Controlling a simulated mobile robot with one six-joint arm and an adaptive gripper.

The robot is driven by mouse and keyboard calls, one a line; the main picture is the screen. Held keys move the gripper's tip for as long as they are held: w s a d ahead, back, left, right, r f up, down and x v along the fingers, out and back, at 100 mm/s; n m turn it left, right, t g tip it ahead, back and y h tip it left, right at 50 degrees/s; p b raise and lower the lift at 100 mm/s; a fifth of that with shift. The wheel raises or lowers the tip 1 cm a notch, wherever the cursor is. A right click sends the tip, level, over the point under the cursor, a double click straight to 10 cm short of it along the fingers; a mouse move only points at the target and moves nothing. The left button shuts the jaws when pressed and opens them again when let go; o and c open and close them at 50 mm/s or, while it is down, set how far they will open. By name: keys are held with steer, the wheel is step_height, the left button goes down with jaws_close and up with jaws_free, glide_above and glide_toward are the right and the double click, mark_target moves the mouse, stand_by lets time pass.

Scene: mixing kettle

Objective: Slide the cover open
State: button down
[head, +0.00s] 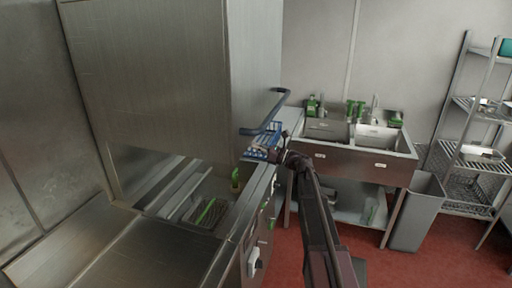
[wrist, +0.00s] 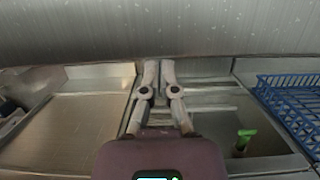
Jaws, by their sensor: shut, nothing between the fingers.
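The large steel box-shaped hood (head: 150,90), which looks like the cover, stands above the counter with a gap beneath its lower edge. My gripper (head: 256,152) is shut and empty, below the handle near the hood's right lower corner. In the wrist view my gripper's fingertips (wrist: 159,64) are together and point at the steel hood wall (wrist: 160,30). I cannot tell whether they touch it.
Under the hood is a recessed bay with a green object (head: 235,180). A blue rack (head: 262,138) sits behind my gripper and also shows in the wrist view (wrist: 290,100). A double sink (head: 355,150), a grey bin (head: 415,215) and a wire shelf stand right. Red floor is clear.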

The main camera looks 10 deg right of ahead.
steer(key=shift+r+p, duration=1.25)
steer(key=shift+r, duration=0.5)
steer(key=shift+f, duration=0.2)
steer(key=s+d+f+b, duration=0.5)
steer(key=d+f+b, duration=0.1)
steer(key=d, duration=0.2)
steer(key=shift+d, duration=0.2)
steer(key=shift+a+f, duration=0.15)
